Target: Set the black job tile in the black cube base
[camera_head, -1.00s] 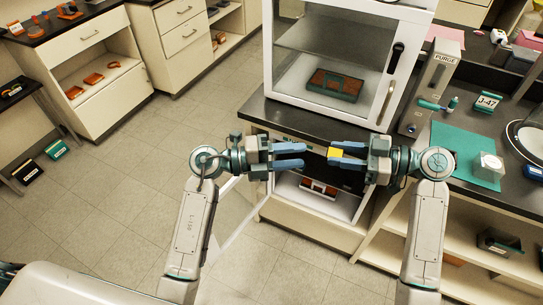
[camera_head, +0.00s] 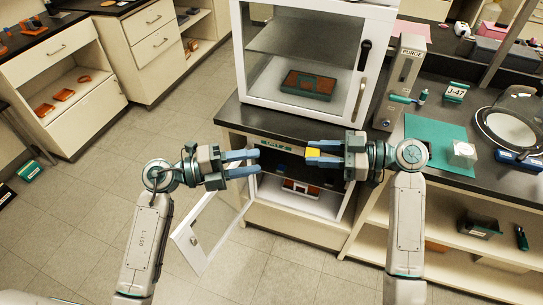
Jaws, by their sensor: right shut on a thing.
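My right gripper (camera_head: 308,155) is shut on a small yellow thing (camera_head: 313,153), held in front of the cabinet; the fingers hide part of it. My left gripper (camera_head: 258,162) is open and empty, to the left of it at about the same height, fingers pointing right. I cannot make out a black job tile for certain. A black cube base is not clearly recognisable either. A dark box (camera_head: 480,226) sits on the right lower shelf, and a black-and-green block (camera_head: 28,171) is at the far left.
The lower cabinet's glass door (camera_head: 207,228) hangs open, with a white-and-orange item (camera_head: 301,188) inside. The upper glass cabinet (camera_head: 335,55) is closed on a brown-and-green tray (camera_head: 308,85). A teal mat (camera_head: 436,134) bears a clear cube (camera_head: 462,153). A J-47 sign (camera_head: 456,91) stands behind.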

